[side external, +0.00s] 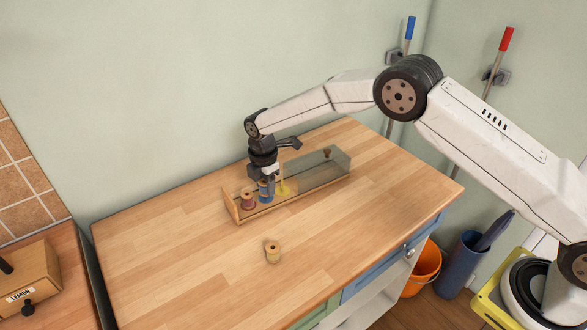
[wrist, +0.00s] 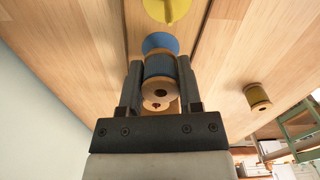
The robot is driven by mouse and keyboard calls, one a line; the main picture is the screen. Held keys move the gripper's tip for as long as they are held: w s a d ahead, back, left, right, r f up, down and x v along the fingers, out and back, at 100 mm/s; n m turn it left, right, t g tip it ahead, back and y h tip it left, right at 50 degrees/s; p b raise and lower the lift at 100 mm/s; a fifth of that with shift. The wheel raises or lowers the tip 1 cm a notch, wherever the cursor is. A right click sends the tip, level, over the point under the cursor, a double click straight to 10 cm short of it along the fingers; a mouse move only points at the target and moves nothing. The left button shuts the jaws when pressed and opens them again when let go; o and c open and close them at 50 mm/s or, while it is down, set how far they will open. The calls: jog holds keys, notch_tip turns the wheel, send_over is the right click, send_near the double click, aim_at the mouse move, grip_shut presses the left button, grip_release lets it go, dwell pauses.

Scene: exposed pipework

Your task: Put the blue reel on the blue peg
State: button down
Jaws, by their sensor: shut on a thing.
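The blue reel (wrist: 160,68), blue thread between pale wooden flanges, is held upright between the fingers of my gripper (wrist: 158,85). In the side view my gripper (side external: 266,180) points down at the rack with the blue reel (side external: 265,190) at its tips. The round blue base (wrist: 160,42) of the blue peg shows just beyond the reel in the wrist view. The peg's shaft is hidden, and I cannot tell whether the reel is around it or above it. The wooden rack (side external: 240,217) holds the pegs in a row.
A red reel (side external: 248,201) stands in the rack, close on the left. A yellow peg (side external: 283,186) is close on the right. A clear cover (side external: 320,170) spans the rack's right part. A yellow reel (side external: 273,252) stands on the open tabletop in front.

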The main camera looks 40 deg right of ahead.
aim_at(267, 197)
jog(key=shift+f, duration=0.95)
jog(key=shift+c, duration=1)
grip_release()
jog(key=shift+r, duration=0.1)
notch_tip(267, 197, up, 8)
jog(key=shift+s, duration=0.1)
